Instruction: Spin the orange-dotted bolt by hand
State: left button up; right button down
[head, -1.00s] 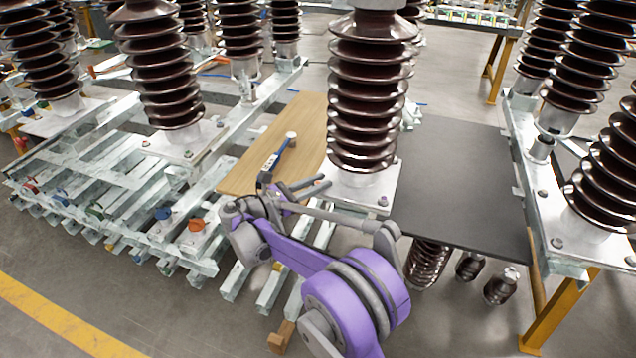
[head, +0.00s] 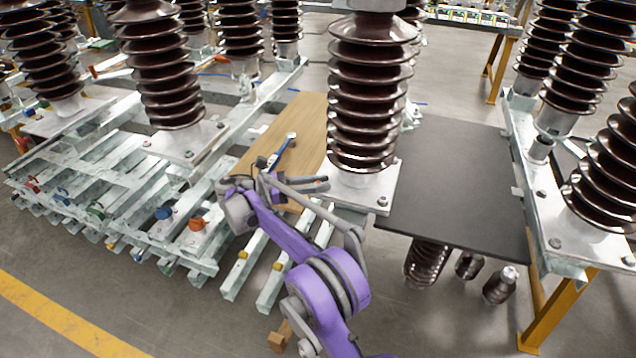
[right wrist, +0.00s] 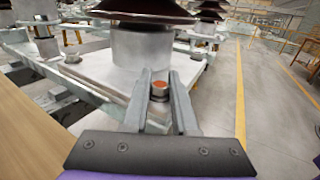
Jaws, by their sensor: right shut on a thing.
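The orange-dotted bolt (right wrist: 160,88) stands upright at the corner of the insulator's pale base plate (right wrist: 112,82) in the right wrist view. My right gripper (right wrist: 160,84) has one finger on each side of the bolt head and is shut on it. The orange dot faces up between the fingertips. In the head view my right gripper (head: 326,184) reaches to the left edge of the base plate (head: 372,190) under the brown ribbed insulator (head: 362,110). The bolt is hidden there. My left gripper is not in view.
A wooden board (head: 265,130) with a blue-handled hammer (head: 280,152) lies left of the insulator. A dark flat panel (head: 455,180) lies to its right. Galvanized beams (head: 130,190) and more insulators (head: 160,70) stand left. Open floor is in front.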

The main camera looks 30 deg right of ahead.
jog(key=c, duration=0.7)
grip_release()
jog(key=shift+a, duration=0.1)
